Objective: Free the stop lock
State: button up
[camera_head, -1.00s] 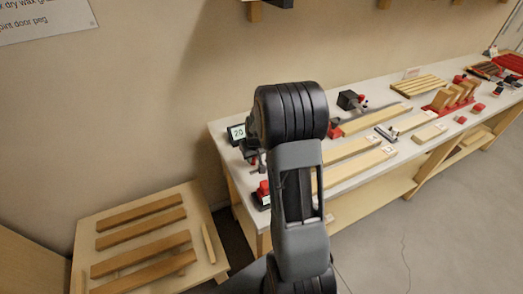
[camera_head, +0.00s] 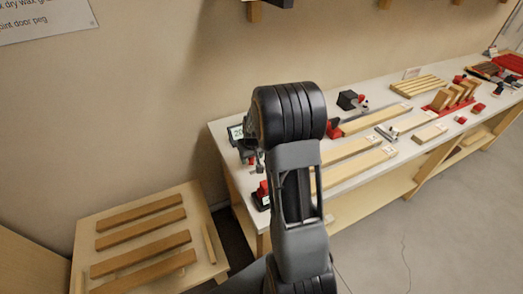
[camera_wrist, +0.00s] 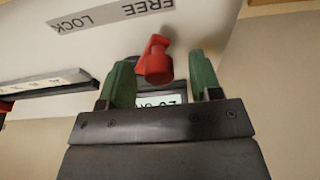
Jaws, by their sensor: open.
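A red lever with a rounded knob (camera_wrist: 155,62), which looks like the stop lock, shows in the wrist view beside a grey label (camera_wrist: 110,13) reading FREE and LOCK, seen upside down. My gripper (camera_wrist: 163,68) is open, with one green finger on each side of the red knob in the picture. I cannot tell whether either finger touches it. A small display (camera_wrist: 160,100) is partly hidden behind the gripper. In the head view the display (camera_head: 236,132) stands at the bench's left end, and my arm hides the lever.
The long bench (camera_head: 350,186) carries wooden boards (camera_head: 376,119), red blocks and a slatted rack (camera_head: 418,85). A low table (camera_head: 95,215) with several wooden strips stands at the left. A scale or rail (camera_wrist: 45,84) lies left of the lever in the wrist view.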

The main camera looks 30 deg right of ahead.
jog(key=shift+r, duration=0.15)
jog(key=shift+r+p, duration=2.95)
jog(key=shift+r, duration=1.45)
jog(key=shift+s+f, duration=0.15)
jog(key=shift+s, duration=0.05)
jog(key=s+a+r+t, duration=0.1)
jog(key=s+a+r, duration=0.6)
jog(key=s, duration=0.2)
jog(key=s+a+r+n+t, duration=0.1)
jog(key=s+a+r, duration=0.6)
jog(key=s+a, duration=0.1)
jog(key=shift+s+b, duration=0.45)
jog(key=shift+s, duration=0.4)
